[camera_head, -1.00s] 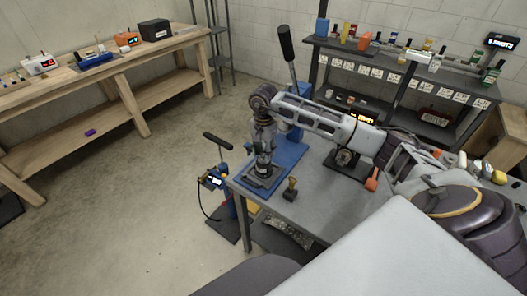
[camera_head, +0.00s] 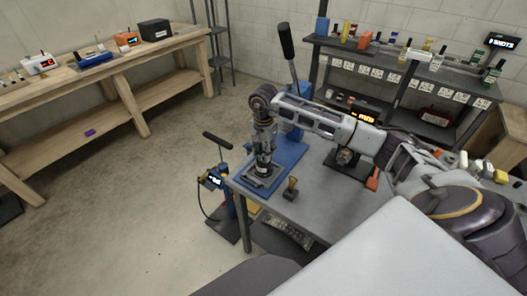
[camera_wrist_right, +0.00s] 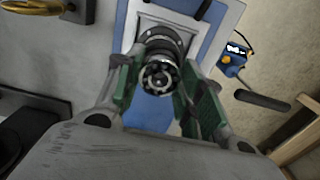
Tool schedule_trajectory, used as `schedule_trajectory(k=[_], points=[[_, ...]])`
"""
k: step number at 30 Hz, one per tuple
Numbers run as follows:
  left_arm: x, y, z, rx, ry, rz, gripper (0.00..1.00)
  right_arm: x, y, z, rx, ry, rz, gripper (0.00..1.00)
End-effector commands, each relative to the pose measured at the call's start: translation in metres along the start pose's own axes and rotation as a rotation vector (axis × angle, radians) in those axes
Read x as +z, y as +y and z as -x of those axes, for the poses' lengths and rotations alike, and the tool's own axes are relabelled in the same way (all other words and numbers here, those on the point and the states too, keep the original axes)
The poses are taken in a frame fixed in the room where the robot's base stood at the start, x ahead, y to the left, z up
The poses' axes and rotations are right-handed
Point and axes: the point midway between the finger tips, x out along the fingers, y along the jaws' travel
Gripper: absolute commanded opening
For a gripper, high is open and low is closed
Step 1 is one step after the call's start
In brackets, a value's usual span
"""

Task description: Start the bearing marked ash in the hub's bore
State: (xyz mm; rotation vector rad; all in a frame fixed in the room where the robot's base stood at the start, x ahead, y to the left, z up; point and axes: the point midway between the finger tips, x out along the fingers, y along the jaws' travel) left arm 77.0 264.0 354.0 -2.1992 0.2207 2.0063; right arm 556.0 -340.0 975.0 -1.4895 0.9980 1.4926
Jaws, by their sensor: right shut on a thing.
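My right gripper (camera_head: 264,158) points down over the blue press base on the grey table. In the right wrist view its green-padded fingers (camera_wrist_right: 165,88) are shut on a dark ringed bearing (camera_wrist_right: 160,76) with balls showing. No ash mark is readable. The dark round hub (camera_wrist_right: 161,40) shows just beyond the bearing, on a pale square plate. The bearing partly hides the hub, so I cannot tell whether they touch or whether the bearing sits in the bore. My left gripper is not in view.
The press's long black-handled lever (camera_head: 287,42) rises behind my right wrist. A blue device with a display (camera_head: 213,181) stands left of the table. A rack with bottles (camera_head: 405,68) is behind.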

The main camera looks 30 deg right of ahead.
Motion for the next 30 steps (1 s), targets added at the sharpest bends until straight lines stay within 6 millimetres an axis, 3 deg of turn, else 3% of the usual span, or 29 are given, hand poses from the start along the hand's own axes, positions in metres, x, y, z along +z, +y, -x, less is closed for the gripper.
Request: schedule_trajectory(k=[30], points=[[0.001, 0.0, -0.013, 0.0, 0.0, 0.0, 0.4, 0.0, 0.0, -0.016, -0.001, 0.0, 0.0, 0.13]])
